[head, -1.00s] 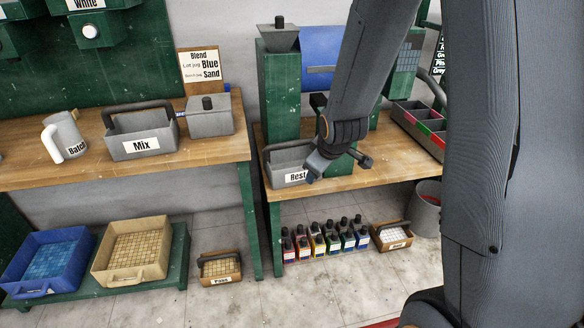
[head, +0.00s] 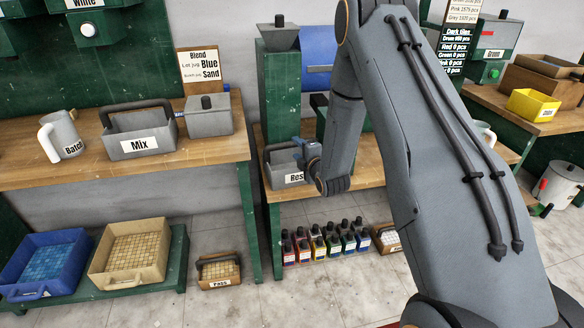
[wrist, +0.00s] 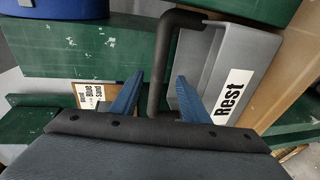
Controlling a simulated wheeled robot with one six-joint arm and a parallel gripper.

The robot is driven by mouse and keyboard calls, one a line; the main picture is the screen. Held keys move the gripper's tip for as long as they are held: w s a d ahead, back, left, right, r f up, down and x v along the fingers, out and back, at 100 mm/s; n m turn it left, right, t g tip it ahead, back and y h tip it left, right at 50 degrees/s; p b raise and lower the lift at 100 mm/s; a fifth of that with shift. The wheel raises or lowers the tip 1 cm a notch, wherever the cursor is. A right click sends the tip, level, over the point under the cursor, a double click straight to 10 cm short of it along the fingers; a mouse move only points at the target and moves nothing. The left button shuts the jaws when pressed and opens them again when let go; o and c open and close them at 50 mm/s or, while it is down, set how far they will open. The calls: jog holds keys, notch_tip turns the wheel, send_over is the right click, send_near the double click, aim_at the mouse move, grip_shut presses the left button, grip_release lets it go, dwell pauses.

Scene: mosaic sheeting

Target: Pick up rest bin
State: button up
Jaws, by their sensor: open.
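The rest bin (head: 277,173) is a grey open box with a white "Rest" label and a dark handle. In the head view it stands on the wooden bench under the green machine, its right end hidden by my gripper (head: 305,156). In the wrist view the bin (wrist: 203,82) appears turned on its side at the right. My gripper (wrist: 160,80) is open, its two blue fingers apart. The bin's dark handle (wrist: 160,72) shows between the fingers in the wrist view; I cannot tell whether it is touched.
The grey Mix bin (head: 140,148), a Batch jug (head: 62,138) and a lidded grey box (head: 207,115) stand on the left bench. Several bottles (head: 325,243) and a Pass basket (head: 219,272) are below. The green machine (head: 280,95) rises behind the rest bin.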

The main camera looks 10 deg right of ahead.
aim_at(294, 145)
jog(key=p+x, duration=0.1)
jog(key=x, duration=0.4)
jog(key=shift+w+a+r, duration=0.1)
jog(key=shift+r, duration=0.05)
grip_shut()
